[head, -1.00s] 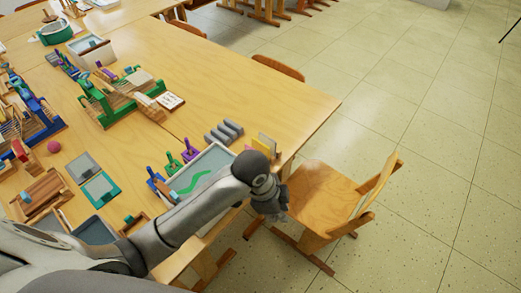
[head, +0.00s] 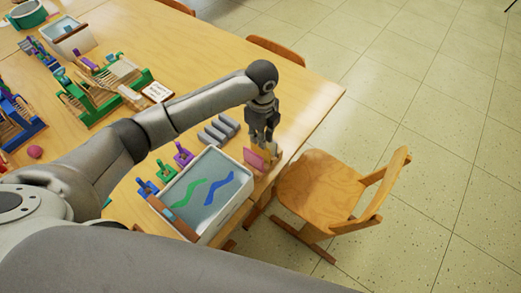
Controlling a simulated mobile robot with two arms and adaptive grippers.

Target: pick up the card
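A pink card-like piece (head: 254,159) stands upright near the table's right edge, with a yellow-tan piece (head: 271,152) beside it. My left gripper (head: 264,142) points down right above and behind these pieces. Its fingers are small and dark, and I cannot tell if they are open or shut, or touching the pieces. A small white card with writing (head: 158,92) lies farther back on the table, beyond my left forearm. My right gripper is out of view.
A white tray with green and blue wavy shapes (head: 240,205) sits at the table's near edge. Grey ridged blocks (head: 217,130) stand beside the gripper. A wooden chair (head: 320,190) is close to the right. The back right tabletop is clear.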

